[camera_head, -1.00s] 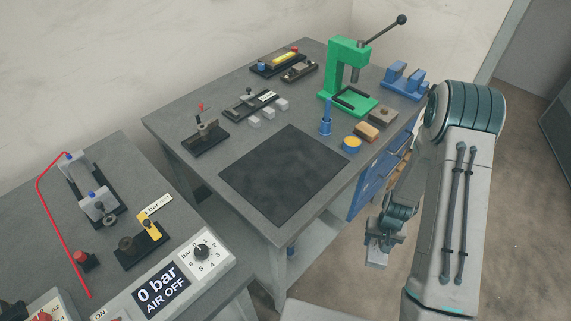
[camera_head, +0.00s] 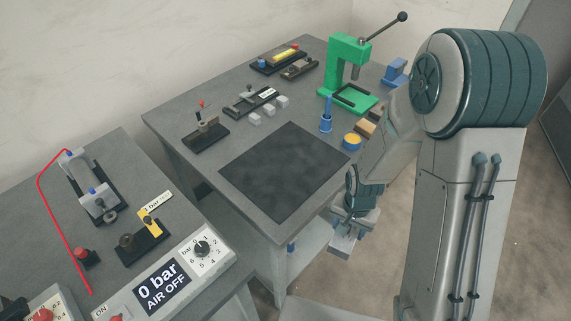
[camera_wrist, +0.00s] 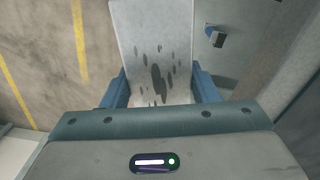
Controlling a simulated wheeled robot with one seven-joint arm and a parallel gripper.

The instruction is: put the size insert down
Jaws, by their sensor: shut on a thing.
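The size insert (camera_wrist: 155,35) is a flat pale grey plate with dark spots or holes. In the wrist view it stretches up from between the two blue fingers of my gripper (camera_wrist: 160,92), which is shut on it. In the head view my gripper (camera_head: 350,217) hangs beside the right front edge of the workbench (camera_head: 236,213), off the bench, with the insert's pale end (camera_head: 343,244) below it. My arm hides part of the bench's right side.
A dark mat (camera_head: 285,172) lies bare at the bench's front. Behind it stand a green press (camera_head: 347,75), a blue tool (camera_head: 326,115), a yellow-topped round tin (camera_head: 352,141) and several small grey blocks (camera_head: 268,108). A bench with an air panel (camera_head: 185,270) stands at the left.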

